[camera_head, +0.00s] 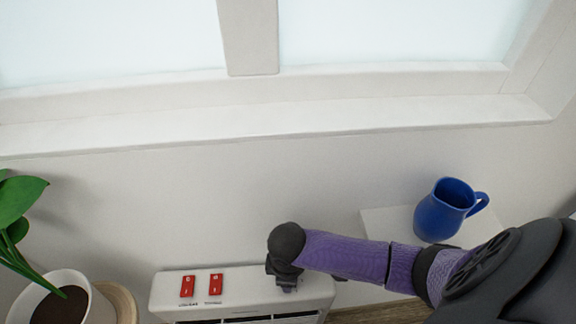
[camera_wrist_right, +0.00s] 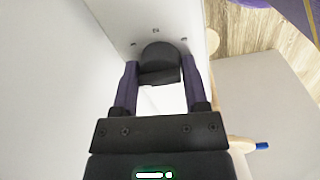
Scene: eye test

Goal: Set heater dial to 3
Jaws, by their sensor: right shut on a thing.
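The white heater (camera_head: 246,290) stands against the wall at the bottom of the head view, with its top panel up. Its dial (camera_wrist_right: 160,58) is a dark round knob in the right wrist view. Small marks sit around it on the white panel (camera_wrist_right: 125,14); I cannot read them, nor which one the dial points at. My right gripper (camera_wrist_right: 160,74) has its two purple fingers on either side of the dial and is shut on it. In the head view my right gripper (camera_head: 285,276) reaches down at the heater's right end and hides the dial. My left gripper is not in view.
Two red switches (camera_head: 187,286) (camera_head: 216,284) sit on the heater's top, left of my right gripper. A potted plant (camera_head: 75,307) stands at the left. A blue jug (camera_head: 437,216) stands on a white ledge (camera_head: 385,222) at the right, close to my right arm.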

